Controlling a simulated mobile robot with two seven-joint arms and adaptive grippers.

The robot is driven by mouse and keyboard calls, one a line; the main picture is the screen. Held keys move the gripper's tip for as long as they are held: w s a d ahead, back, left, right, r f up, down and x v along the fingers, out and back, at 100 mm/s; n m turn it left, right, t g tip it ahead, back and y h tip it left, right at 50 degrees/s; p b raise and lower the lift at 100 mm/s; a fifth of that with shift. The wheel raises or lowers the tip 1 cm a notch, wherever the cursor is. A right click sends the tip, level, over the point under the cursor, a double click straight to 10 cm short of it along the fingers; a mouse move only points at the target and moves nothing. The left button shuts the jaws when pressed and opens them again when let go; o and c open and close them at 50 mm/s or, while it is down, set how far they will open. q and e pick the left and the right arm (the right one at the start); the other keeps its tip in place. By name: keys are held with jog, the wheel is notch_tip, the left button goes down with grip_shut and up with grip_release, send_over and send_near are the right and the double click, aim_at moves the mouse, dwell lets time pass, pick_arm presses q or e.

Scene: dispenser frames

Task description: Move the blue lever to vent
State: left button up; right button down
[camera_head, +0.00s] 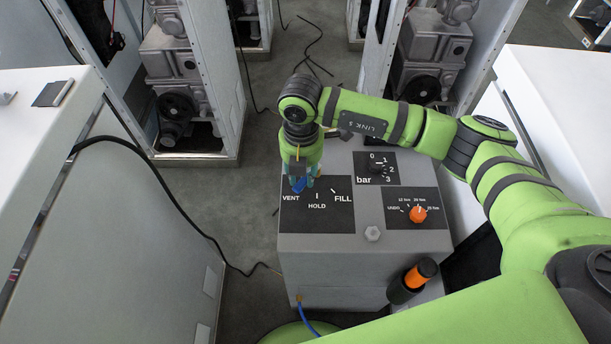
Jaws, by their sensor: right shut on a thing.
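The blue lever (299,186) is on the dark panel (330,218) marked VENT, HOLD and FILL, on top of the grey box. Its visible blue part is at the panel's left, just above the VENT label. My right gripper (302,181) comes down over it from above and is shut on it. The gripper hides most of the lever and its pivot, so its exact angle cannot be told. My left gripper is not in view.
A bar gauge knob (376,167) and an orange timer knob (418,214) are to the right on the grey box (330,247). A hex bolt (372,233) and a black-and-orange handle (420,275) are nearer. White cabinets (45,190) flank the box.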

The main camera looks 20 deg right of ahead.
jog(key=shift+w+a+m, duration=0.1)
jog(key=shift+w+m, duration=0.05)
jog(key=shift+m, duration=0.25)
jog(key=c, duration=0.9)
grip_release()
jog(key=shift+c, duration=0.2)
jog(key=shift+r, duration=0.2)
notch_tip(320, 180, up, 12)
jog(key=shift+f, duration=0.15)
